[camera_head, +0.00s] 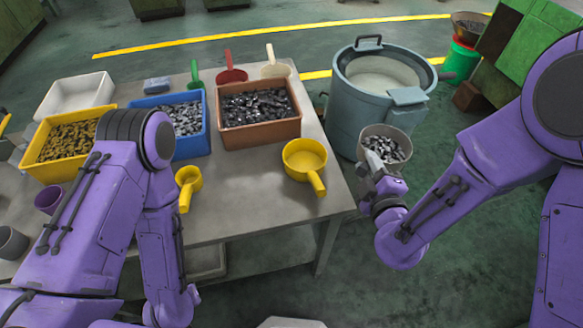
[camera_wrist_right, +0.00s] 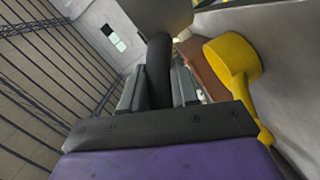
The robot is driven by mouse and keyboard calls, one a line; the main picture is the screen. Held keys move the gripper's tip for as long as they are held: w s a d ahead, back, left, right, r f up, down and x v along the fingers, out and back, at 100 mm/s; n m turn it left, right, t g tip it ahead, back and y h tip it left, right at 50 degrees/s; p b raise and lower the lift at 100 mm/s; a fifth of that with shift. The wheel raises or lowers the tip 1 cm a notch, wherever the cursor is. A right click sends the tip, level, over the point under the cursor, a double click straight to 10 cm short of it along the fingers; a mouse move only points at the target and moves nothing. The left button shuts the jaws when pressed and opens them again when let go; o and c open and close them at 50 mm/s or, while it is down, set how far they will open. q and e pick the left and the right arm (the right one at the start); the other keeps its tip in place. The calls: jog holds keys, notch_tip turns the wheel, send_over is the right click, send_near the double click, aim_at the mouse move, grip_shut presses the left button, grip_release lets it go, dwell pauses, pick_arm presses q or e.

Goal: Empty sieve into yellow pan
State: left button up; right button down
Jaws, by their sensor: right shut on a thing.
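The sieve (camera_head: 397,137) is a grey round vessel holding small dark and shiny metal pieces. My right gripper (camera_head: 376,168) is shut on its handle and holds it beside the table's right edge, in front of the grey-blue drum. In the right wrist view the black handle (camera_wrist_right: 158,70) lies between the fingers. The yellow pan (camera_head: 303,158) stands empty on the table near its right edge, left of the sieve, its handle pointing to the front right. It also shows in the right wrist view (camera_wrist_right: 234,62). My left arm crosses the table's left part; its gripper is out of view.
A brown bin (camera_head: 262,137) of dark parts, a blue bin (camera_head: 190,148) and a yellow bin (camera_head: 55,176) stand on the table (camera_head: 250,205). A smaller yellow scoop (camera_head: 186,180) lies left of the pan. The drum (camera_head: 350,110) stands right of the table.

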jog(key=a+r+n+y, duration=0.1)
jog(key=a, duration=0.2)
jog(key=s+a+r+n+g+y, duration=0.1)
jog(key=a+y, duration=0.1)
jog(key=a, duration=0.1)
jog(key=s+a+r+n+y, duration=0.1)
jog(key=a, duration=0.3)
jog(key=shift+r+g+y+p, duration=0.15)
jog(key=shift+g+y+p, duration=0.15)
jog(key=shift+p, duration=0.1)
jog(key=s+a+r+n+g+y, duration=0.25)
jog(key=s+a+n+y, duration=0.2)
jog(key=a, duration=0.45)
jog(key=w+d+r+m+g+y+p, duration=0.1)
jog(key=w+d+m+p, duration=0.6)
jog(key=m, duration=0.9)
jog(key=shift+w+d+r+y+p, duration=0.3)
jog(key=shift+w+d+r+y, duration=0.55)
jog(key=shift+w+d, duration=0.4)
